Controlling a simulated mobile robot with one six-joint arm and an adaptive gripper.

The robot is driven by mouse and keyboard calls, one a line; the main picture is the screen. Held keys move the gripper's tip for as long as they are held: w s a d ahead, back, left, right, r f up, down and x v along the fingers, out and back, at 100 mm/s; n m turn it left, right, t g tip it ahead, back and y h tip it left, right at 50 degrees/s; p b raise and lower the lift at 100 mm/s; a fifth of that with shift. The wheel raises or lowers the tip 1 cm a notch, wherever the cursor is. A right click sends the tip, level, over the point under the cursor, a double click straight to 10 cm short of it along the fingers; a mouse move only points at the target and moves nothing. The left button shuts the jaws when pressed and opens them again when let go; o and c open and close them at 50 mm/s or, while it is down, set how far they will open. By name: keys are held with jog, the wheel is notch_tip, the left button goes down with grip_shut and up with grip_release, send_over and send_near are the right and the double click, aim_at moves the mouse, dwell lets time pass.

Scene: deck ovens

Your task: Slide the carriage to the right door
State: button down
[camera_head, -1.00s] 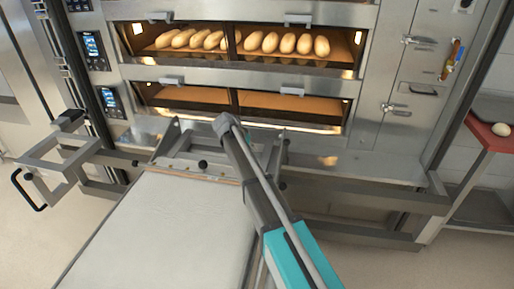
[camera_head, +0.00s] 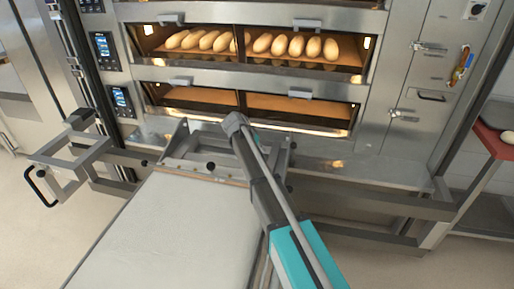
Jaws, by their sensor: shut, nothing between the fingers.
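The carriage (camera_head: 165,225) is a long loader with a pale belt and a metal end frame. It stands in front of the lower oven deck, with its far end below the left door (camera_head: 192,98) and the middle divider. The right door (camera_head: 300,108) of that deck is to the right of the carriage's middle. My arm reaches up from the bottom right, over the carriage's right edge, to a grey joint near the end frame. My gripper is not visible; the parts beyond that joint are hidden or out of sight.
A metal rail (camera_head: 375,205) runs along the oven front, to the right of the carriage. A frame with a black handle (camera_head: 40,187) sticks out at the left. Loaves (camera_head: 295,46) lie in the deck above. A red-topped table (camera_head: 492,140) stands at the right.

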jog(key=s+d+r+n+g+y+p, duration=0.1)
jog(key=s+d+r+y+p, duration=0.1)
jog(key=s+d+r+p, duration=0.4)
jog(key=s+d+r+n+g+y+p, duration=0.1)
jog(key=s+d+r+p, duration=0.5)
jog(key=s+r+p, duration=0.7)
jog(key=s+d+r+n+g+y+p, duration=0.1)
jog(key=s+d+r+y+p, duration=0.2)
jog(key=s+d+r+p, duration=0.3)
jog(key=s+r+p, duration=0.3)
jog(key=s+p, duration=0.3)
jog(key=shift+s+d+r, duration=0.25)
jog(key=shift+s+r, duration=0.05)
jog(key=shift+r, duration=0.05)
